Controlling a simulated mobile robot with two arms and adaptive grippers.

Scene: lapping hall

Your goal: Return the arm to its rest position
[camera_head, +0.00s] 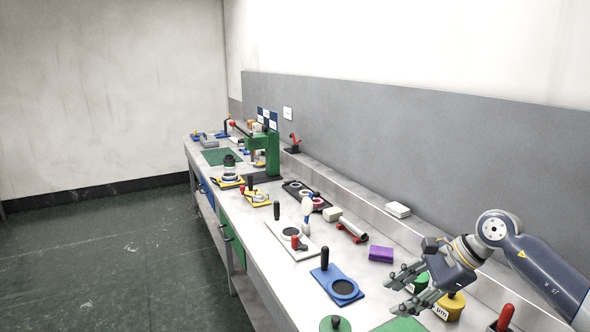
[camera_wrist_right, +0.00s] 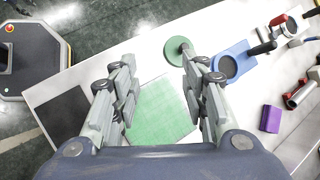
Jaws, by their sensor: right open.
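My right gripper (camera_head: 402,290) reaches in from the right in the head view, above the near end of the long bench (camera_head: 268,262). Its fingers are spread with nothing between them. In the right wrist view the open right gripper (camera_wrist_right: 160,88) is over a green mat (camera_wrist_right: 162,108) lying on the bench. The green mat also shows at the bottom edge of the head view (camera_head: 400,325). My left gripper is in neither view.
Near the gripper stand a yellow pot (camera_head: 449,306), a green pot (camera_head: 418,283), a red-handled tool (camera_head: 505,318) and a purple block (camera_head: 381,254). A blue plate with a ring (camera_head: 343,288) and a green disc (camera_head: 335,324) lie left. A grey wall panel (camera_head: 420,135) runs behind; floor (camera_head: 120,260) is clear.

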